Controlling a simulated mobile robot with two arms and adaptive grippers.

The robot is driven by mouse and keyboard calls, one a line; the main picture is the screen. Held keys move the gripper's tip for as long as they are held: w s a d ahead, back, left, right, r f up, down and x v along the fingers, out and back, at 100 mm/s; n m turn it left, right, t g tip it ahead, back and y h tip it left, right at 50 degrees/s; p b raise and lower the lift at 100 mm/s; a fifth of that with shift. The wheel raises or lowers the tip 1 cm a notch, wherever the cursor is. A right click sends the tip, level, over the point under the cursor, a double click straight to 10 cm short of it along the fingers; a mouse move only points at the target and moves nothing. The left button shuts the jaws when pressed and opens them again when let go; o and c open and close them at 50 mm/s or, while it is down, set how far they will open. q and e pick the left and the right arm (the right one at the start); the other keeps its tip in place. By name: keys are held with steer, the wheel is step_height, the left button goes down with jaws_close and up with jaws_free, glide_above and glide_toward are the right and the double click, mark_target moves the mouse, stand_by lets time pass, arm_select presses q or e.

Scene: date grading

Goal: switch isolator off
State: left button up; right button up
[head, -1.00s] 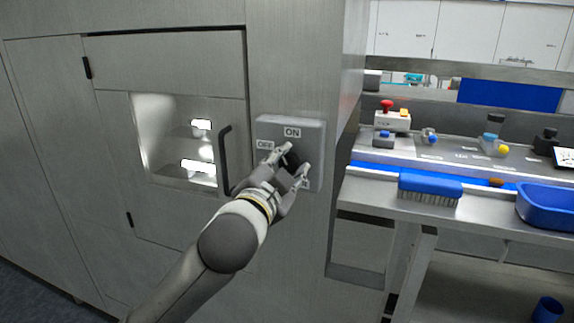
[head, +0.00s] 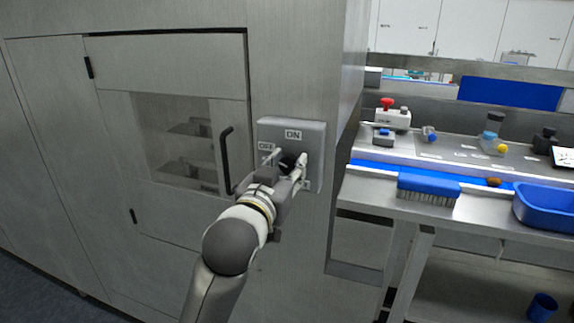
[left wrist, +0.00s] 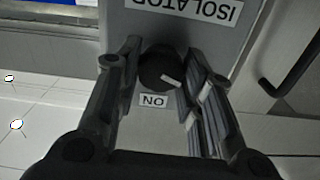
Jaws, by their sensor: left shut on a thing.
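The isolator (head: 314,133) is a grey box on the steel cabinet's front, with an ON label at its top and an OFF label at its left. Its black rotary knob (left wrist: 152,68) shows between my fingers in the left wrist view, where the box appears upside down. The knob's white mark points between the ON label (left wrist: 154,100) and the OFF side. My left gripper (head: 289,161) is shut on the knob, one finger on each side. A finger covers most of the OFF label in the left wrist view. My right gripper is out of view.
A cabinet door with a dark window (head: 165,140) and a black handle (head: 226,160) stands just left of the isolator. At right, a steel bench holds a blue brush (head: 428,186), a blue tray (head: 545,225) and a box with a red button (head: 388,103).

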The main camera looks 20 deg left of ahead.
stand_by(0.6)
arm_select(q)
steer(key=o, duration=1)
steer(key=shift+r, duration=0.1)
step_height(320, 180, up, 10)
steer(key=shift+f, duration=0.1)
